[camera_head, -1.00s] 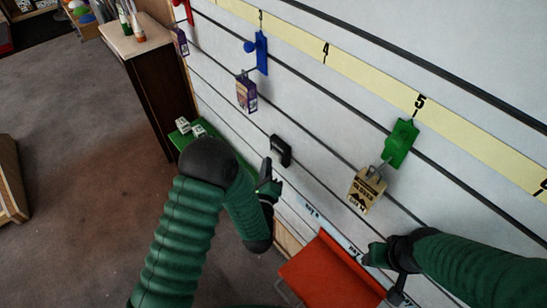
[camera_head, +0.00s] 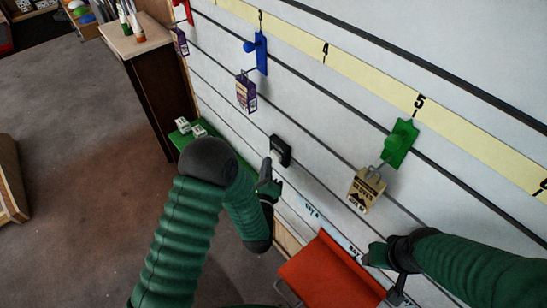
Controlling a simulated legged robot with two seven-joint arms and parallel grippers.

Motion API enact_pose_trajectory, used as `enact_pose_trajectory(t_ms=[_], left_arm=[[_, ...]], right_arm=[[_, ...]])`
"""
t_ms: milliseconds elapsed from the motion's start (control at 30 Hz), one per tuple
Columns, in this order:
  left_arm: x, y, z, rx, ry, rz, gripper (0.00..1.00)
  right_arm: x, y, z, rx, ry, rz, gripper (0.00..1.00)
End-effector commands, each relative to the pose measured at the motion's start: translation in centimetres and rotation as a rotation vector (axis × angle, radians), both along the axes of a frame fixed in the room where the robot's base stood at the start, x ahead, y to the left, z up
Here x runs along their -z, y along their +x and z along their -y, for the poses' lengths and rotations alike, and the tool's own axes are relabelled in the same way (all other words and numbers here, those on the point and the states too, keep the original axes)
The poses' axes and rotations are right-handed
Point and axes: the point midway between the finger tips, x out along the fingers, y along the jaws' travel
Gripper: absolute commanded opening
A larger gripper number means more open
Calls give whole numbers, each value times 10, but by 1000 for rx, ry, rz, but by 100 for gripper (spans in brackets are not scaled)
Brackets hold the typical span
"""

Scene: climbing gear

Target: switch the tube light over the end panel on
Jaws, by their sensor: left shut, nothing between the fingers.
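A small black switch box (camera_head: 280,151) is mounted on the white slatted panel (camera_head: 330,130), in the middle of the view. My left gripper (camera_head: 266,172) is shut and empty, just below and left of the switch box; I cannot tell whether it touches it. My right gripper (camera_head: 377,254) is at the lower right, in front of the panel's lower edge; its fingers are too small and dark to read. The tube light itself is not visible in this view.
Blue (camera_head: 262,52) and green (camera_head: 401,143) hooks carry hanging packages on the panel. A dark cabinet with a light top (camera_head: 137,40) holds bottles at the upper left. A green shelf (camera_head: 182,139) carries small white boxes.

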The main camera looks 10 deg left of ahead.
Motion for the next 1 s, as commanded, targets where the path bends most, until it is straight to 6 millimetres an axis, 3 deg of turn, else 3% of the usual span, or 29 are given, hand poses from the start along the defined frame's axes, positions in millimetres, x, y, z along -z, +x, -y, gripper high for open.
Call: enact_pose_trajectory(t_ms=[1000], left_arm=[[-2,7,6,0,0,0,0]], right_arm=[[-1,0,0,0,0,0,51]])
